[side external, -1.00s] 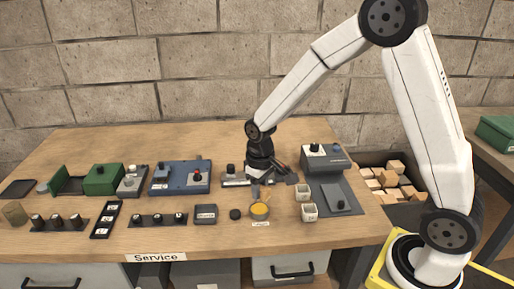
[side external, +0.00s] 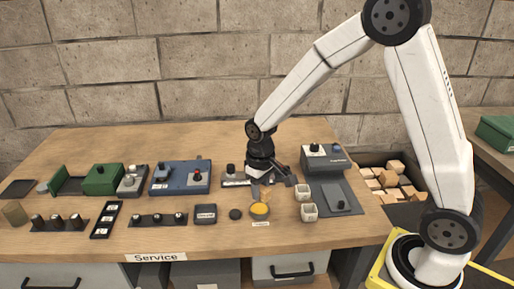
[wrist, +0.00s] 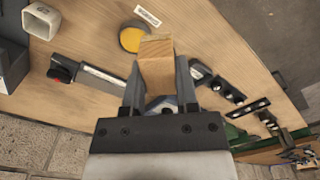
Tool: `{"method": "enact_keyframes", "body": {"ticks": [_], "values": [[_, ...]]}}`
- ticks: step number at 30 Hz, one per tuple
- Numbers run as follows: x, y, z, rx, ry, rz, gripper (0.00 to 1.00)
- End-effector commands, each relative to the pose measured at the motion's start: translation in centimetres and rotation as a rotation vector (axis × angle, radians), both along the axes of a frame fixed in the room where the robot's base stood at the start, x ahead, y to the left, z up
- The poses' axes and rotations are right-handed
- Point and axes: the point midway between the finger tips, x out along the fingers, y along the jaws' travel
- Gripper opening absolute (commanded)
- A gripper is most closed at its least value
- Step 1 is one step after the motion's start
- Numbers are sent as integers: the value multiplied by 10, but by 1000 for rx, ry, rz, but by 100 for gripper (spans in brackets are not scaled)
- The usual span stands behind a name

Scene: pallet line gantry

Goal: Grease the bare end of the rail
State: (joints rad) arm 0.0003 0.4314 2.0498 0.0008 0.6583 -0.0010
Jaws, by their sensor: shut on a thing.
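My gripper (side external: 264,186) is shut on a pale wooden piece (wrist: 157,68), whose squared end sticks out beyond the fingers in the wrist view. In the side view it hangs just behind a round pot of yellow stuff (side external: 260,209), which also shows in the wrist view (wrist: 134,38). The wooden piece overlaps the pot's edge in the wrist view; I cannot tell whether they touch. A long bar with a pale strip (wrist: 100,77), possibly the rail, runs beside the fingers. My gripper hides part of it, and I cannot tell which end is bare.
A dark round cap (side external: 235,214) and a dark box (side external: 206,214) lie left of the pot. A blue unit (side external: 180,177) stands farther left.

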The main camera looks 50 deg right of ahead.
Motion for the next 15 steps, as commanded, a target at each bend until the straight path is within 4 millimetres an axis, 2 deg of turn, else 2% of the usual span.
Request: {"method": "enact_keyframes", "body": {"ticks": [8, 15], "values": [[14, -10, -1, 0, 0, -2, 0], [47, -37, -6, 0, 0, -4, 0]]}}
